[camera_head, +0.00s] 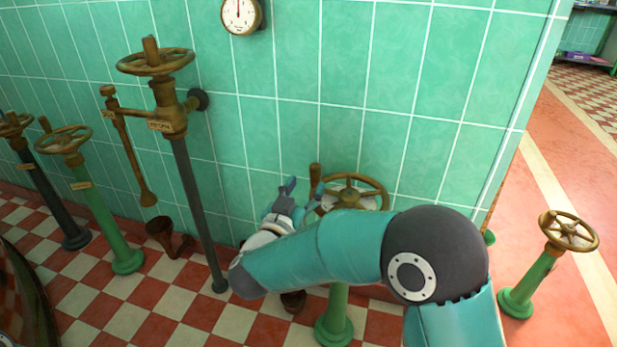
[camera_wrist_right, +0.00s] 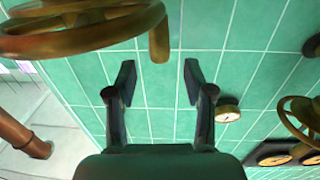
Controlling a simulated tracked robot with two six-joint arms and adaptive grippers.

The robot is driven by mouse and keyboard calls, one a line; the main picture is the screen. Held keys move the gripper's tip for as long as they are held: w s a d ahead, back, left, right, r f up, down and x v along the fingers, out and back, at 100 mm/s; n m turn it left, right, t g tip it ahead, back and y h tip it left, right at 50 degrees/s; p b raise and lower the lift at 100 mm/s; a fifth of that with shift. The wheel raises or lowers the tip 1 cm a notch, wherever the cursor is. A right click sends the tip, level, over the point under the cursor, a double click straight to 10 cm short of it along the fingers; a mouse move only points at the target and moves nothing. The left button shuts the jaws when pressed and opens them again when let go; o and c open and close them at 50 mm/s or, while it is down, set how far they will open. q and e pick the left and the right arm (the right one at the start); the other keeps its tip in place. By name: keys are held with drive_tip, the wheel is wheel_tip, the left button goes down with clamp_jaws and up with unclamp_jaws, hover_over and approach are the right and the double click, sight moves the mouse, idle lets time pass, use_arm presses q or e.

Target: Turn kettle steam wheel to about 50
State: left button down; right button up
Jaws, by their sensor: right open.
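A brass handwheel (camera_head: 362,186) on a green post stands near the wall, partly hidden by my right arm. It has an upright handle (camera_head: 315,176) on its rim. My right gripper (camera_head: 301,188) is open and empty beside that handle, at the wheel's left side. In the right wrist view, the gripper (camera_wrist_right: 158,75) is spread, with a brass wheel (camera_wrist_right: 75,38) at upper left and its handle (camera_wrist_right: 159,42) beyond the gap between the fingertips, apparently untouched. A round gauge (camera_head: 241,14) hangs on the wall, its needle pointing up. I cannot tell which wheel is the steam wheel.
A tall valve wheel (camera_head: 156,62) on a dark pipe stands to the left. Further wheels (camera_head: 64,139) (camera_head: 15,124) on posts are at far left, and another wheel (camera_head: 568,231) is at right. A funnel (camera_head: 163,232) stands low by the wall. Open floor lies at the right.

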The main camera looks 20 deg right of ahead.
sight(312, 175)
drive_tip(key=b+x, duration=0.1)
drive_tip(key=x, duration=0.6)
drive_tip(key=shift+w, duration=0.15)
clamp_jaws()
